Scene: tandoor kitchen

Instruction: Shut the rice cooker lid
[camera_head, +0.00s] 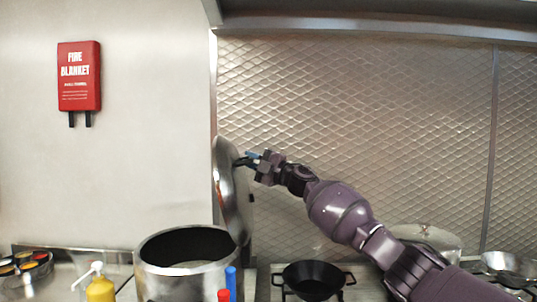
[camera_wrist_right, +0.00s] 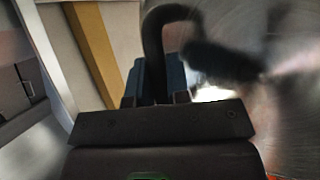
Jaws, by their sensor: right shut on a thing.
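The rice cooker (camera_head: 180,283) is a wide steel pot at the lower left of the head view, with its dark inside open to view. Its steel lid (camera_head: 227,195) stands nearly upright at the pot's right rim, seen almost edge-on. My right gripper (camera_head: 251,158) is at the right side of the lid, shut on its dark handle. In the right wrist view the curved black handle (camera_wrist_right: 153,45) passes between the blue fingertips (camera_wrist_right: 157,82), and the blurred metal lid fills the right side. My left gripper is not in view.
A black two-handled pan (camera_head: 313,281) sits on the stove right of the cooker. A yellow bottle (camera_head: 100,288), blue-capped (camera_head: 231,280) and red-capped items stand in front. Spice bowls (camera_head: 28,266) are at far left. A glass-like lid (camera_head: 430,238) is behind my arm.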

